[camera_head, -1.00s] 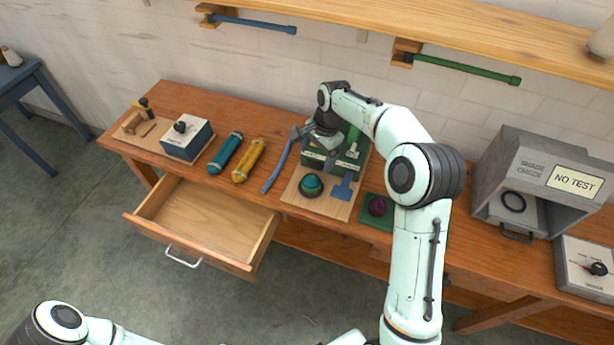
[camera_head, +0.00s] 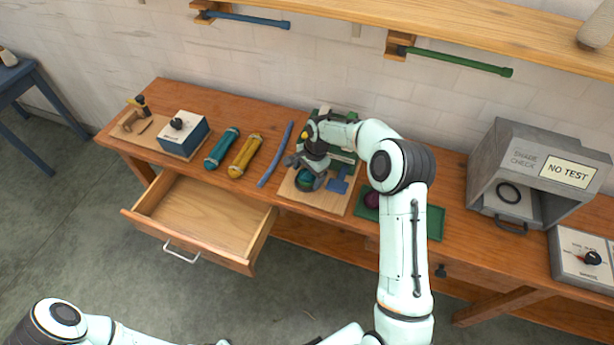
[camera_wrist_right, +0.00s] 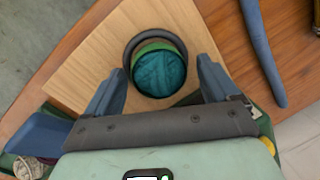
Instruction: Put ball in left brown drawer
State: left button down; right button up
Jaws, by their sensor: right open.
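The teal-green ball (camera_head: 303,181) sits in a dark ring on a light wooden board (camera_head: 335,203). My right gripper (camera_head: 308,173) is low over it, partly hiding it in the head view. In the right wrist view the ball (camera_wrist_right: 159,74) shows between the two spread, blue-grey fingers of the open gripper (camera_wrist_right: 161,76). A gap is visible on each side of the ball. The left brown drawer (camera_head: 210,212) is pulled out and empty, left of and below the board. My left gripper is out of view.
Teal (camera_head: 221,148) and yellow (camera_head: 245,156) skeins and a blue strip (camera_head: 275,154) lie left of the board. A blue scraper-like tool (camera_head: 338,182) lies right of the ball. A green mat (camera_head: 420,222) and grey booth (camera_head: 535,180) stand farther right.

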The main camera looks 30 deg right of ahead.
jog(key=shift+s, duration=0.1)
jog(key=c, duration=1.2)
jog(key=shift+r, duration=0.2)
